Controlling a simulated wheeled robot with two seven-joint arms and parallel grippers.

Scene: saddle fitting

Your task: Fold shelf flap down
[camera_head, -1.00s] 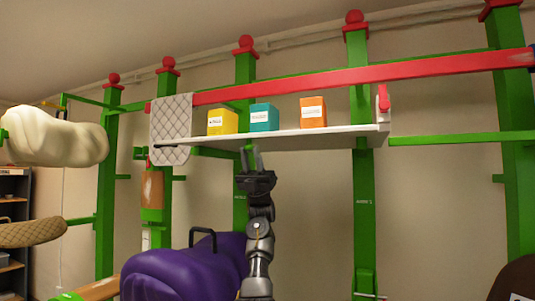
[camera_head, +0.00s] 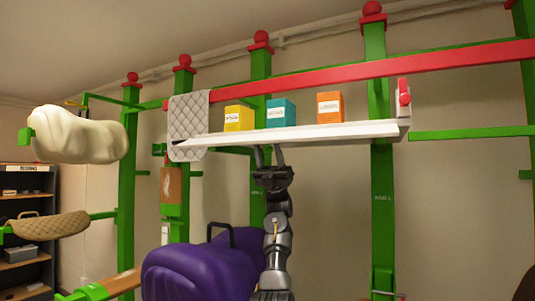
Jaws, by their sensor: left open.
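The white shelf flap (camera_head: 310,134) stands out level from the green rack, below a long red bar. A yellow box (camera_head: 238,118), a teal box (camera_head: 280,112) and an orange box (camera_head: 330,107) stand on it. A red-tipped latch piece (camera_head: 404,98) stands upright at its right end. A grey quilted pad (camera_head: 187,124) hangs at its left end. My left gripper (camera_head: 267,156) points up from below, open, with its fingertips close under the flap's front edge. I cannot tell whether they touch it. My right gripper is not in view.
A purple saddle-shaped form (camera_head: 200,268) with a black handle stands below, beside my arm. A cream padded roll (camera_head: 80,134) and a tan quilted pad (camera_head: 48,225) are at left. Green posts (camera_head: 383,220) rise behind. The space under the flap's right half is clear.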

